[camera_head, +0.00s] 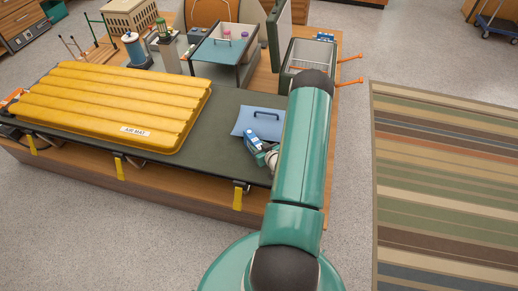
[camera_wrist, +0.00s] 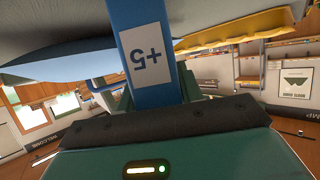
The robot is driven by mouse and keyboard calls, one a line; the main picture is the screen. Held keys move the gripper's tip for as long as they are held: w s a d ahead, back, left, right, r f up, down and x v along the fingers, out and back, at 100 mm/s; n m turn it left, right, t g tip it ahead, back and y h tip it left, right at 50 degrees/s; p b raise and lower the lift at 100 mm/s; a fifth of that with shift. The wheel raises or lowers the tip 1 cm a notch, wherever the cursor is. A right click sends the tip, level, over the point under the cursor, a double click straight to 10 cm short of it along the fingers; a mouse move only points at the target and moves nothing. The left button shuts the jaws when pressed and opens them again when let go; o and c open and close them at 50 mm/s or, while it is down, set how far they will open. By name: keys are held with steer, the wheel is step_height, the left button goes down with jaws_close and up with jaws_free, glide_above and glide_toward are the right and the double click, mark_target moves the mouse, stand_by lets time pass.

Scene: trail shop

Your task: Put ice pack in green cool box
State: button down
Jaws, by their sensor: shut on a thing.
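A blue block with a white label, which looks like the ice pack (camera_head: 250,135), is at my gripper (camera_head: 262,147) over the dark green cot. In the wrist view the blue ice pack (camera_wrist: 153,50) stands between my jaws, its label reading "+5" upside down. My gripper (camera_wrist: 185,100) is shut on it. A grey-green box with a pale inside, orange handles and a raised lid, which looks like the green cool box (camera_head: 291,57), stands open at the back of the wooden platform. My arm hides part of its front.
A yellow air mat (camera_head: 110,105) covers the cot's left.

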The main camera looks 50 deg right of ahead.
steer(key=shift+w+f, duration=0.1)
steer(key=shift+f, duration=0.45)
steer(key=shift+f, duration=0.2)
steer(key=c, duration=0.9)
jaws_free()
